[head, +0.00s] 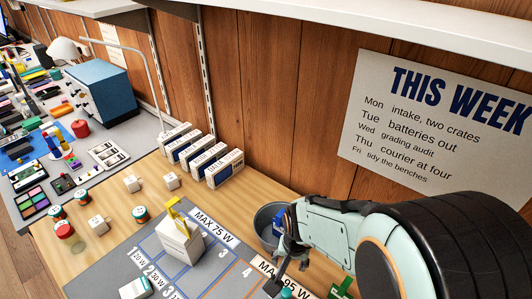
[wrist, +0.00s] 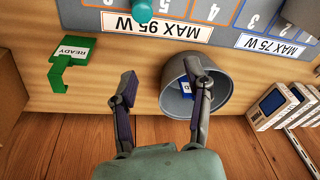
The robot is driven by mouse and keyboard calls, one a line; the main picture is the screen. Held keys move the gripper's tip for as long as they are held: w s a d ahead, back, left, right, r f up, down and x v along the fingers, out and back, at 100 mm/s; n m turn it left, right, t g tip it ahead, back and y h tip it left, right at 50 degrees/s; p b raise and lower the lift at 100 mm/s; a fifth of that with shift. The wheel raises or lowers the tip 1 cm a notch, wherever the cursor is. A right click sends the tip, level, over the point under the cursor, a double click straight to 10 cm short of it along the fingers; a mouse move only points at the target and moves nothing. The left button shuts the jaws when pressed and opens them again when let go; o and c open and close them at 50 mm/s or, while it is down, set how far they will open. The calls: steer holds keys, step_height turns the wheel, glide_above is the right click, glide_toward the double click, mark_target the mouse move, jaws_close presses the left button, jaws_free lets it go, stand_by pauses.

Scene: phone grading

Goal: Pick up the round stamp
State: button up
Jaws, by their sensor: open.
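I cannot tell for sure which thing is the round stamp. A round teal-topped object (wrist: 142,9) stands at the mat's edge by the MAX 95 W label, cut off by the wrist view's top; its teal top (head: 287,293) shows at the head view's bottom edge. My gripper (wrist: 163,90) is open, with nothing between its fingers. In the wrist view its right finger overlaps a grey round bin (wrist: 235,88). In the head view my gripper (head: 286,252) hangs beside that bin, and my arm hides part of the area.
A green READY tag (wrist: 68,62) lies left in the wrist view. A blue item (wrist: 186,89) shows inside the bin. Boxes (head: 222,168) stand along the wall. A white block (head: 180,240) with a yellow tag stands on the grey mat (head: 215,265). Small round containers (head: 140,214) stand left.

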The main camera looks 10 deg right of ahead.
mark_target(286, 297)
steer(key=f, duration=0.2)
steer(key=s+f+g, duration=0.1)
steer(key=f, duration=0.1)
steer(key=s+f+g, duration=0.1)
steer(key=f, duration=0.1)
steer(key=shift+s+a, duration=0.2)
step_height(286, 297, down, 6)
steer(key=shift+f, duration=0.2)
jaws_close()
